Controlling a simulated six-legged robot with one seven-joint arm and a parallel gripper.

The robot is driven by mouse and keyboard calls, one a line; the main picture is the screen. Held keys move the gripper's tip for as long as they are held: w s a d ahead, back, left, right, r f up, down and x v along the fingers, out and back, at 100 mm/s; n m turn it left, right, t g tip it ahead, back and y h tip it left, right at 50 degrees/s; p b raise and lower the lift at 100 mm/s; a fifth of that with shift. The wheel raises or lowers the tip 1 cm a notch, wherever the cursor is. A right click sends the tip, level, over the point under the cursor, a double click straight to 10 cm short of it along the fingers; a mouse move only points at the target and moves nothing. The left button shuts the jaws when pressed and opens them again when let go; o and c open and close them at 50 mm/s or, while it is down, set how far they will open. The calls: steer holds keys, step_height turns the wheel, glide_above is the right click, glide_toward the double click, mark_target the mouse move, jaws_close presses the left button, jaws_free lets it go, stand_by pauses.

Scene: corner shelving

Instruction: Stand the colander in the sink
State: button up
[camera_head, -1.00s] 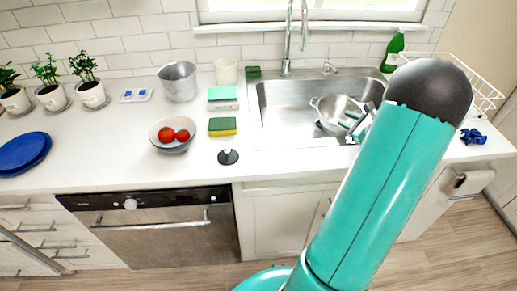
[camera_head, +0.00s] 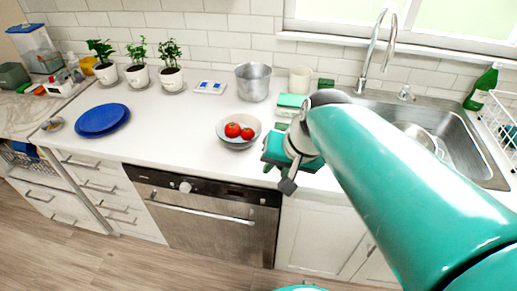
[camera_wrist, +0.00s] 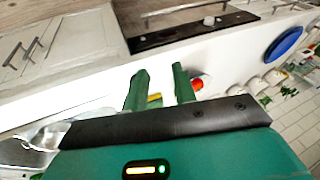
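The metal colander (camera_head: 424,134) is inside the steel sink (camera_head: 466,152) on the right of the head view. My arm hides part of it, and I cannot tell whether it sits level. The sink's bright metal also shows at the lower left of the wrist view (camera_wrist: 28,150). My gripper (camera_head: 272,168) is over the counter's front edge, left of the sink and just below the tomato bowl in the head view. In the wrist view its two green fingers (camera_wrist: 160,88) are apart with nothing held between them.
A bowl (camera_head: 240,142) with two tomatoes stands close to my gripper. A sponge (camera_head: 292,100), a metal pot (camera_head: 253,82), a blue plate stack (camera_head: 101,119) and potted plants (camera_head: 137,76) stand on the counter. A green bottle (camera_head: 481,88) and white rack (camera_head: 500,125) are at right.

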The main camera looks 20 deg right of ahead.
steer(key=s+n, duration=0.1)
steer(key=s+a+n+h, duration=0.1)
steer(key=s+n, duration=0.1)
steer(key=s+a+r+n+t+h, duration=0.1)
steer(key=shift+s+a+r+n, duration=0.1)
steer(key=shift+s+a+n, duration=0.15)
steer(key=shift+s+n, duration=0.15)
